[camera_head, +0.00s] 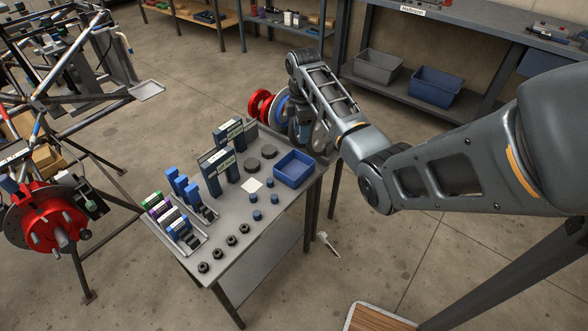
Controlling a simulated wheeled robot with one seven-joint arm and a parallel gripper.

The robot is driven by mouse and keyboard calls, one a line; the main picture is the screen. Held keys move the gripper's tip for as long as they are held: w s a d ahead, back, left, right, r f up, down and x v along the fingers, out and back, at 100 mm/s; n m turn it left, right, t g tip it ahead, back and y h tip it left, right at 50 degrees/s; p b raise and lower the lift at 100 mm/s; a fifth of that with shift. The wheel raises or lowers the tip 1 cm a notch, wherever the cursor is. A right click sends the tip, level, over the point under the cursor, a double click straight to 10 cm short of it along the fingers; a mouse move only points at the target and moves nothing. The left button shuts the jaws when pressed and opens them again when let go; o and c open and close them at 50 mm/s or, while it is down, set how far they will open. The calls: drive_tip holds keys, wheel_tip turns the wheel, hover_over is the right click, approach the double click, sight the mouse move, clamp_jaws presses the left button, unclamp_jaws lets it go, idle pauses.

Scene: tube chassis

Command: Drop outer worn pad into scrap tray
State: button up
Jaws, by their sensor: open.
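A blue tray (290,180) stands on the right side of the grey work cart (262,228); it looks like the scrap tray, and its visible floor is bare. My gripper (301,136) points down at the cart's far end, behind the blue tray and beside the red and blue discs. It is open; its fingertips are small and partly hidden. No pad shows clearly in it. I cannot pick out the outer worn pad. The red brake assembly (46,217) is on the tube chassis (66,97) at the left, with a dark block beside it.
Dark blue upright boxes (217,170), black round parts (252,165), small blue cylinders and black nuts (217,254) crowd the cart. Red discs (259,104) stand at its far end. Grey (378,66) and blue (435,86) bins sit on a back shelf. Floor between chassis and cart is open.

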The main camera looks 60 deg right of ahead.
drive_tip(key=shift+a+r, duration=0.1)
drive_tip(key=shift+r, duration=2.05)
drive_tip(key=w+a+f+t, duration=0.2)
drive_tip(key=w+a+f, duration=0.1)
drive_tip(key=a+f, duration=0.65)
drive_tip(key=s+a+f+m+t, duration=0.1)
drive_tip(key=s+a+t, duration=0.1)
drive_tip(key=a, duration=0.6)
drive_tip(key=s+a+f+m+t+h, duration=0.1)
drive_tip(key=s+a+f+m, duration=0.15)
drive_tip(key=a, duration=0.55)
drive_tip(key=s+a+f+m+t, duration=0.1)
drive_tip(key=s+a+t, duration=0.15)
drive_tip(key=a, duration=0.55)
drive_tip(key=s+a+r+m+t, duration=0.1)
drive_tip(key=s+a+r, duration=0.3)
drive_tip(key=s, duration=0.2)
drive_tip(key=s+a+r+m+t, duration=0.1)
drive_tip(key=s+a+r+t, duration=0.2)
drive_tip(key=s, duration=0.4)
drive_tip(key=s+a+r+t, duration=0.1)
drive_tip(key=s+r, duration=0.4)
drive_tip(key=r, duration=0.4)
drive_tip(key=s+a+r+m+t+y, duration=0.1)
drive_tip(key=s+r+t, duration=0.1)
drive_tip(key=s+r, duration=0.4)
drive_tip(key=shift+r, duration=1.6)
